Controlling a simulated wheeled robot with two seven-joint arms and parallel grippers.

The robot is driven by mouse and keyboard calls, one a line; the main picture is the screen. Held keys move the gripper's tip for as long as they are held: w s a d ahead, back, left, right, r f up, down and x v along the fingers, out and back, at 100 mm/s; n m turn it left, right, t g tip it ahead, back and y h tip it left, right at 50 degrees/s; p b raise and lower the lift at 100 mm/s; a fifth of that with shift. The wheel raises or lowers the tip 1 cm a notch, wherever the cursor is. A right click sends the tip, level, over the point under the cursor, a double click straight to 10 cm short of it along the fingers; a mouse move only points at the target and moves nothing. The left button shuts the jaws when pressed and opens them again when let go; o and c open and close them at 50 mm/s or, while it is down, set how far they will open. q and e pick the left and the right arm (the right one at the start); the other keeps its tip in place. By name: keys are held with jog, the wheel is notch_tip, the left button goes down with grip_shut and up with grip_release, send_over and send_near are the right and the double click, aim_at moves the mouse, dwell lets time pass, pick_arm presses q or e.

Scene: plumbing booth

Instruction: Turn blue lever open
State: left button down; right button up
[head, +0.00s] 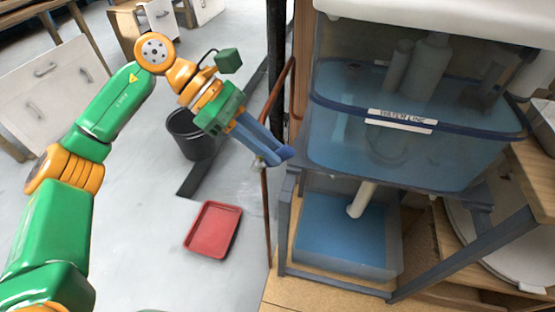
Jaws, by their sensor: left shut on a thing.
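My left gripper (276,151) reaches in from the left, its fingers pointing down and right. It is shut at the valve (259,163) on the thin copper pipe (265,215), beside the tank stand. The blue lever is hard to tell apart from the blue-grey fingers. It appears to be between the fingertips and mostly hidden by them, so its angle cannot be told. My right gripper is not in view.
A clear water tank (330,150) with blue water and a label stands on a dark frame (283,225) close right of the gripper. A lower bin (350,240) sits beneath. A black bucket (188,145) and red tray (213,229) are on the floor left.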

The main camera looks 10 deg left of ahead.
pick_arm(q)
jog(key=shift+a+f+h+b, duration=0.15)
jog(key=shift+a+h+b, duration=0.5)
jog(key=shift+h+b, duration=0.25)
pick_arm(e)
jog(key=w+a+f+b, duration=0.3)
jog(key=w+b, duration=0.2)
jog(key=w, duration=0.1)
pick_arm(q)
jog(key=shift+w+a+r+h+b, duration=0.1)
jog(key=shift+a+h+b, duration=0.5)
jog(key=shift+h, duration=0.55)
jog(key=shift+s+a+r+h+b, duration=0.1)
jog(key=shift+a+h+b, duration=0.3)
jog(key=shift+a+h, duration=0.55)
jog(key=shift+w+a+h+b, duration=0.1)
jog(key=shift+a+h+b, duration=0.4)
jog(key=shift+h, duration=0.8)
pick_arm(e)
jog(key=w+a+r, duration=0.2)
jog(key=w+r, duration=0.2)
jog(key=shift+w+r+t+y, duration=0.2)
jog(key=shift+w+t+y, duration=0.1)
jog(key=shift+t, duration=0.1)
pick_arm(q)
jog(key=c, duration=0.8)
grip_release()
